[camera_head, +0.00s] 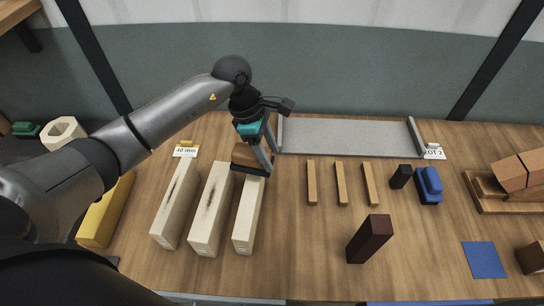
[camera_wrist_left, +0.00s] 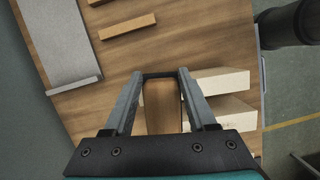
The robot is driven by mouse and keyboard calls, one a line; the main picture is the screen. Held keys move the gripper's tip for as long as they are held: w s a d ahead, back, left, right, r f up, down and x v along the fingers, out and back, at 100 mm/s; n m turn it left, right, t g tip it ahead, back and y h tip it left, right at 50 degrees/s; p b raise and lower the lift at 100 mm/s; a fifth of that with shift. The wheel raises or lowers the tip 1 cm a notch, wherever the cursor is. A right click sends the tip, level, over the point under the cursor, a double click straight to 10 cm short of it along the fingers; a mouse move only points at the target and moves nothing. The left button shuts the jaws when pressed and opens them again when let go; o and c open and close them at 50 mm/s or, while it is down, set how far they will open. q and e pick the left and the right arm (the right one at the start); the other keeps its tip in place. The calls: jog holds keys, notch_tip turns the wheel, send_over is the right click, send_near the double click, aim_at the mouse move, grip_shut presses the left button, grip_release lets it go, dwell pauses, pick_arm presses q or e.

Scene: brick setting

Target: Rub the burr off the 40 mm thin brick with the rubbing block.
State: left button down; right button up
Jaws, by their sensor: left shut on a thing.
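My left gripper (camera_head: 266,158) is shut on the rubbing block (camera_head: 247,157), a brown wooden block with a dark underside. In the left wrist view the rubbing block (camera_wrist_left: 161,108) sits between the two fingers. It is over the far end of the rightmost of three long cream bricks (camera_head: 248,215); I cannot tell whether it touches. The middle brick (camera_head: 209,212) and the left brick (camera_head: 175,205) lie beside it, with dark marks on their tops. A "40 mm" label (camera_head: 186,151) stands behind the left brick. No burr is clearly visible. My right gripper is not in view.
A grey plate (camera_head: 345,135) with end rails lies behind. Three thin wooden strips (camera_head: 340,184), a black block (camera_head: 401,176), a blue-topped block (camera_head: 428,184) and a dark upright block (camera_head: 370,240) stand right. A yellow block (camera_head: 104,215) is left. The front middle is clear.

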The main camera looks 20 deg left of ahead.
pick_arm(q)
jog(key=shift+r+p, duration=0.8)
jog(key=shift+r, duration=1)
